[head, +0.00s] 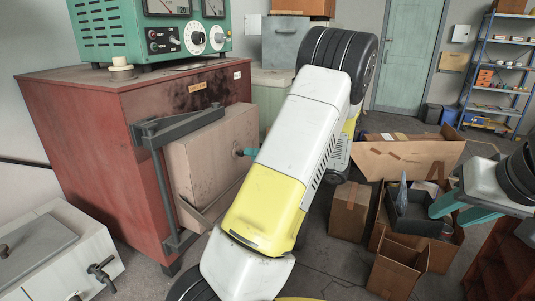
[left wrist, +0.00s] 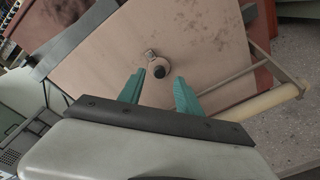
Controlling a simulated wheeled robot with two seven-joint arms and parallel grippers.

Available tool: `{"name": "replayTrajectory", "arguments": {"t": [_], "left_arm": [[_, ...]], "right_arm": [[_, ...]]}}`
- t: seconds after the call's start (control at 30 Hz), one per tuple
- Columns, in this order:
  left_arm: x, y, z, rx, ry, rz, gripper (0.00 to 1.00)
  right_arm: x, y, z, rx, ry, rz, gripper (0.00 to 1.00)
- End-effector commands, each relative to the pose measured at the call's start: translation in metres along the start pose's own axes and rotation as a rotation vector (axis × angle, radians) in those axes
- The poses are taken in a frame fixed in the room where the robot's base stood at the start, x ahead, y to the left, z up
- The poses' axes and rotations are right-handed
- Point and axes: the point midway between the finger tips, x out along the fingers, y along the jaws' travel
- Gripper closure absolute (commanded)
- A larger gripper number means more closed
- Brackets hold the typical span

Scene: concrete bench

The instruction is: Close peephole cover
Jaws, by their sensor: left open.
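The beige door (head: 210,150) belongs to a red furnace (head: 75,130). In the left wrist view the door face (left wrist: 200,45) carries the peephole cover (left wrist: 154,64), a small plate with a fitting at its upper end and a dark round spot at its middle. I cannot tell whether that spot is a knob or the hole. My left gripper (left wrist: 160,77) is open and empty, with its teal fingers on either side of the dark spot. In the head view my left arm hides most of this gripper (head: 248,153). My right gripper (head: 455,207) appears open, away at the right.
A dark hinge bracket and bar (head: 160,175) stand at the door's left. A green control box (head: 150,30) sits on the furnace. Cardboard boxes (head: 349,212) stand on the floor at the right. A white chest (head: 55,250) is at the lower left.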

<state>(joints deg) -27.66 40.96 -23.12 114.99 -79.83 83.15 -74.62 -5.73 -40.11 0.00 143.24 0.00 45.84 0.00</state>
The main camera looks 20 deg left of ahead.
Motion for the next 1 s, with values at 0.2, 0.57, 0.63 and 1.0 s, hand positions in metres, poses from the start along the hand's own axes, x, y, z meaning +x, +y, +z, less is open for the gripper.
{"name": "replayTrajectory", "arguments": {"t": [0.2,0.57,0.63,1.0], "left_arm": [[-0.033,-0.001,0.001,0.0,-0.002,-0.001,0.59],[-0.041,0.0,0.0,0.001,0.0,0.001,0.59],[-0.041,0.0,0.0,0.001,0.0,0.001,0.59],[-0.029,0.032,-0.029,-0.234,0.249,-0.063,0.59]], "right_arm": [[0.0,0.0,0.0,0.0,0.0,0.0,0.64],[0.0,0.0,0.0,0.0,0.0,0.0,0.64],[0.0,0.0,0.0,0.0,0.0,0.0,0.64],[0.0,0.0,0.0,0.0,0.0,0.0,0.64]]}}
